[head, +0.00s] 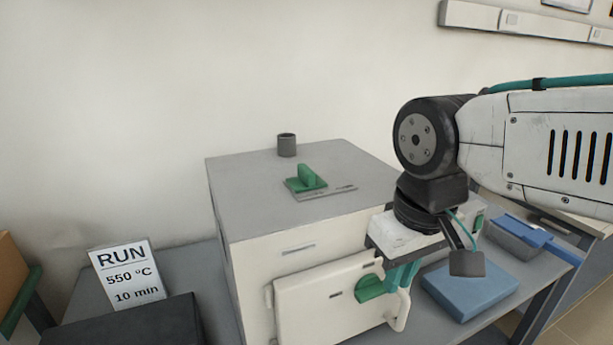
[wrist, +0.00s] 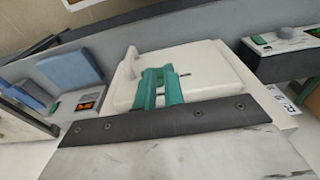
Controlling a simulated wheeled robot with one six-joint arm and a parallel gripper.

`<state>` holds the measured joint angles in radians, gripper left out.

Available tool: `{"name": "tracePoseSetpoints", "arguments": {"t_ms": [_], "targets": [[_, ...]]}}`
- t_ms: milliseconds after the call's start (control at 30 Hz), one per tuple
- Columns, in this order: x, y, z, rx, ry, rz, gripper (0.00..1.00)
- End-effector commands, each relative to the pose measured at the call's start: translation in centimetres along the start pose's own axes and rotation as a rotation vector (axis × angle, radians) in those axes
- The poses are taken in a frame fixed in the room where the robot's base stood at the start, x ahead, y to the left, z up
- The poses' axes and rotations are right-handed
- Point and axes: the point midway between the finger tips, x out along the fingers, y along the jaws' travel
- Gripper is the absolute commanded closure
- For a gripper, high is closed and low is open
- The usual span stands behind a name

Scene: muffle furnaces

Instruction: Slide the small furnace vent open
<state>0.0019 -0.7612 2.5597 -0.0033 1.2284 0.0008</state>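The furnace (head: 262,250) is a pale box with a grey top. On its top sits the green vent slider (head: 306,178), a flat plate with an upright tab, on a grey slotted strip (head: 330,193). My gripper (head: 402,276) is in front of the furnace door, below the top and to the right of the vent, apart from the slider. Its teal fingers also show in the wrist view (wrist: 162,86), close together with nothing seen held between them. The vent is not visible in the wrist view.
A grey pipe stub (head: 287,145) stands behind the vent. A blue block (head: 468,290) lies to the right. A RUN card (head: 126,274) stands left. Space above the furnace top is clear.

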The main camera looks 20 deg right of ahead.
Motion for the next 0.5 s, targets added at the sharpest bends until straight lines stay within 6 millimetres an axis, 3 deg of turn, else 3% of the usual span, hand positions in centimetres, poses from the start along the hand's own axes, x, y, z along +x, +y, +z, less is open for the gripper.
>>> {"name": "tracePoseSetpoints", "arguments": {"t_ms": [33, 100, 167, 267, 500], "targets": [[-0.2, 0.0, -0.2, 0.0, -0.001, 0.0, 0.75], [-0.8, -0.1, -1.0, -0.001, -0.005, -0.001, 0.62], [-1.9, -0.2, -2.4, -0.001, -0.011, -0.001, 0.62], [-4.4, -0.6, -6.1, -0.003, -0.029, -0.002, 0.62], [-9.8, -1.8, -17.5, -0.004, -0.08, -0.004, 0.62]]}}
